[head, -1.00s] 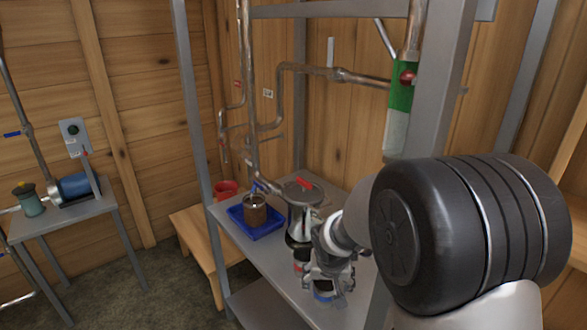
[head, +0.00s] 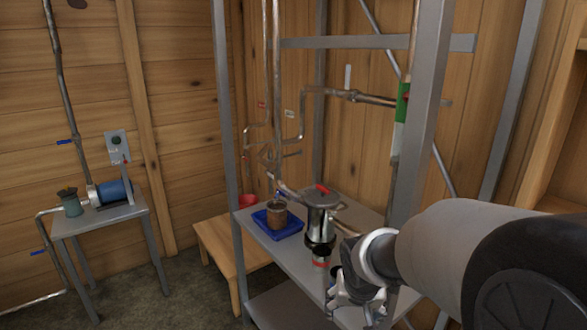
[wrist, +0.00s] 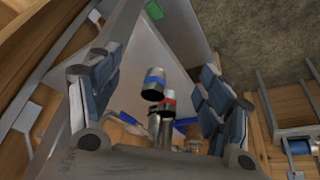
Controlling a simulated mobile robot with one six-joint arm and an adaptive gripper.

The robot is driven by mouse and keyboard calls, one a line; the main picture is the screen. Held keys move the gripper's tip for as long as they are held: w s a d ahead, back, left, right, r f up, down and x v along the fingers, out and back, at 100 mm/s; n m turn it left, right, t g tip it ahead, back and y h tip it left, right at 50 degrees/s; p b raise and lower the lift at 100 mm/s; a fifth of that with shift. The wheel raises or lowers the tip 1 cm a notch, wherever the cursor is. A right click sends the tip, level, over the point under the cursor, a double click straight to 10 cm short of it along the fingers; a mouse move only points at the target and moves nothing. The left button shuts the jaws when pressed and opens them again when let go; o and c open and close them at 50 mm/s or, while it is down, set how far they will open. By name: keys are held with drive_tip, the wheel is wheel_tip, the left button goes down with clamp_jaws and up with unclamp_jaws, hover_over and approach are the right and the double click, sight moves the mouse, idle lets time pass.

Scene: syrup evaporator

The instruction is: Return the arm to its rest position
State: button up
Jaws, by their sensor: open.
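My gripper (head: 358,308) is at the front right edge of the metal shelf (head: 345,214), at the end of my arm in the head view. In the wrist view its two fingers (wrist: 160,105) stand wide apart with nothing held between them. Beyond the fingers, a blue-banded cup (wrist: 155,84) and a red-banded cup (wrist: 169,102) show in the gap, apart from the gripper.
The steel pot (head: 319,225) with a red-handled lid and a blue tray (head: 290,229) holding a brown pot (head: 276,215) stand on the shelf. A metal post (head: 425,120) rises close to my arm.

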drive_tip(key=s+r, duration=0.5)
drive_tip(key=s, duration=0.7)
drive_tip(key=s+d+r+n, duration=0.1)
drive_tip(key=s+r, duration=0.3)
drive_tip(key=s, duration=0.9)
drive_tip(key=shift+r+n+y, duration=0.3)
drive_tip(key=shift+r+y, duration=0.05)
drive_tip(key=shift+y, duration=0.05)
